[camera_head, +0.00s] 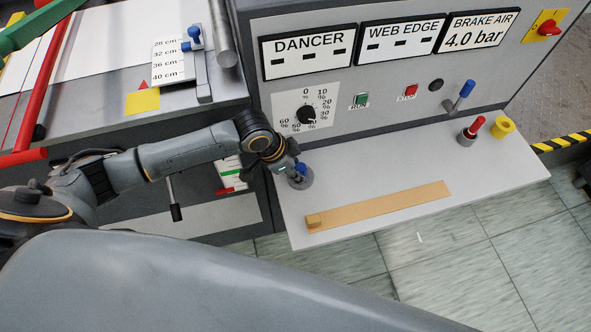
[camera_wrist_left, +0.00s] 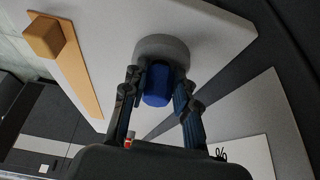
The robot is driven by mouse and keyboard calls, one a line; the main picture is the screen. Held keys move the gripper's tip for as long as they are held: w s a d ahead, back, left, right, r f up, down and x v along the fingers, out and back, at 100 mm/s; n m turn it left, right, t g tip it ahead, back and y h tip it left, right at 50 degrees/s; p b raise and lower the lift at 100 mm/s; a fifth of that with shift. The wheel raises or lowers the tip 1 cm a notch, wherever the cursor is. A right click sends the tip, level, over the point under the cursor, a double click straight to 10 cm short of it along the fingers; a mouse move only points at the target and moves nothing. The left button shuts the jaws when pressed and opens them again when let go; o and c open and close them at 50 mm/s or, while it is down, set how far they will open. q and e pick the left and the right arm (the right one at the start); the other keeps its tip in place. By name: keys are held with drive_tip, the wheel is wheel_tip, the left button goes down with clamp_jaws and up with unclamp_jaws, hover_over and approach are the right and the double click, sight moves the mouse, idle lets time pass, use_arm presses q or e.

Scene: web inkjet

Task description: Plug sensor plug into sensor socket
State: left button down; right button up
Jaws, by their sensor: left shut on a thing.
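My left gripper (camera_head: 297,172) is at the left end of the light grey shelf, below the dial. In the left wrist view its two fingers (camera_wrist_left: 158,88) are shut on a blue plug-like piece (camera_wrist_left: 157,84). That piece sits at a round dark grey base (camera_wrist_left: 163,49) on the shelf. In the head view a bit of the blue piece (camera_head: 300,168) shows beside the gripper, over the grey base (camera_head: 301,181). I cannot tell which part is labelled as the sensor plug or socket. My right gripper is not in view.
A tan strip with a block (camera_head: 378,206) lies on the shelf (camera_head: 400,170). A red-topped grey cylinder (camera_head: 467,139) and yellow ring (camera_head: 503,127) stand at the right end. A blue-handled lever (camera_head: 465,92) sticks out of the panel. The shelf's middle is clear.

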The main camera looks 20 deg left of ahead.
use_arm(q)
drive_tip(key=shift+s+a+f, duration=0.1)
drive_tip(key=shift+s+f, duration=0.2)
drive_tip(key=shift+f, duration=0.2)
drive_tip(key=shift+s+f, duration=0.25)
drive_tip(key=shift+f, duration=0.25)
drive_tip(key=c, duration=1)
unclamp_jaws()
drive_tip(key=shift+o, duration=0.3)
drive_tip(key=shift+w+d+f, duration=0.25)
drive_tip(key=shift+w+f, duration=0.05)
drive_tip(key=shift+w, duration=0.2)
drive_tip(key=shift+s+a+r, duration=0.15)
drive_tip(key=shift+s+a, duration=0.05)
drive_tip(key=shift+a+r, duration=0.1)
drive_tip(key=shift+r, duration=0.05)
drive_tip(key=v, duration=1.2)
drive_tip(key=shift+w+d+r, duration=0.2)
drive_tip(key=shift+w+d, duration=0.15)
